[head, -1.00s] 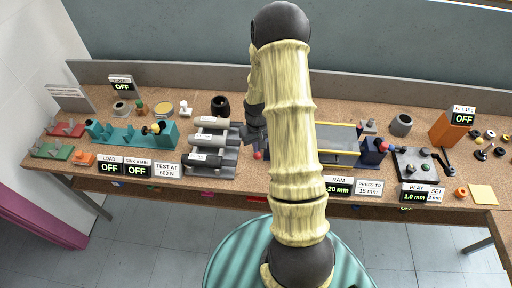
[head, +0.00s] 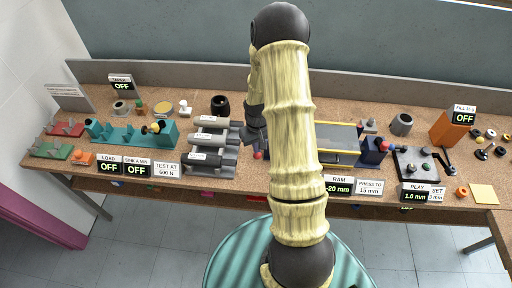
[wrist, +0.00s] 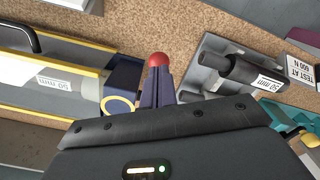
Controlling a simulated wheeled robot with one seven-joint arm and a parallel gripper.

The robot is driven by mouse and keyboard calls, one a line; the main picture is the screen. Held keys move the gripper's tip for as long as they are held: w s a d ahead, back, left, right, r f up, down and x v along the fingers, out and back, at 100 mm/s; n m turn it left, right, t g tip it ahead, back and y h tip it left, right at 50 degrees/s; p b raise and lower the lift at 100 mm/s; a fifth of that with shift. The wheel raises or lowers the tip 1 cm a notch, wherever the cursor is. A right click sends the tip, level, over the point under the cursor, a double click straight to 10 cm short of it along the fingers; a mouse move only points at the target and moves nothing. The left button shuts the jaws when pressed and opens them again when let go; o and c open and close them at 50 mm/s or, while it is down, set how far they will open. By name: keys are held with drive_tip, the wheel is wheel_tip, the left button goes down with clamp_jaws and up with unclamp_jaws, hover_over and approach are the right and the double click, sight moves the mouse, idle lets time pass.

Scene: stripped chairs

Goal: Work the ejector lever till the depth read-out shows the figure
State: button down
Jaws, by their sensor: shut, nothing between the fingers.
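A red ball knob (head: 258,155), which looks like the ejector lever's, shows just left of my arm. In the wrist view the red knob (wrist: 158,60) is right at the tips of my gripper (wrist: 158,78). The dark fingers are together with nothing between them; I cannot tell whether they touch the knob. The lever's shaft is hidden. The ram read-out (head: 338,188) appears to show -20 mm, beside a card (head: 369,187) reading PRESS TO 15 mm. The yellow-edged press bed (head: 337,158) is partly hidden by my arm. It also shows in the wrist view (wrist: 85,47).
A grey rack of cylinders (head: 210,170) stands close left of my gripper. A teal fixture (head: 125,137) is farther left. A dark blue block with a second red knob (head: 381,146) and a grey plate (head: 416,166) stand right of my arm. Bare bench lies between rack and press.

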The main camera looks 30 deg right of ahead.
drive_tip(key=shift+f+b, duration=2.65)
drive_tip(key=shift+f, duration=1.2)
drive_tip(key=shift+r+p, duration=4.5)
drive_tip(key=shift+r, duration=1.55)
drive_tip(key=shift+a+r, duration=0.2)
drive_tip(key=shift+r, duration=0.05)
drive_tip(key=s+a+r+t+b, duration=0.2)
drive_tip(key=s+a+r, duration=1)
drive_tip(key=r, duration=0.4)
drive_tip(key=shift+s+a+n+t, duration=0.3)
drive_tip(key=shift+a+n, duration=0.1)
drive_tip(key=shift+a, duration=0.2)
drive_tip(key=shift+w+r, duration=0.1)
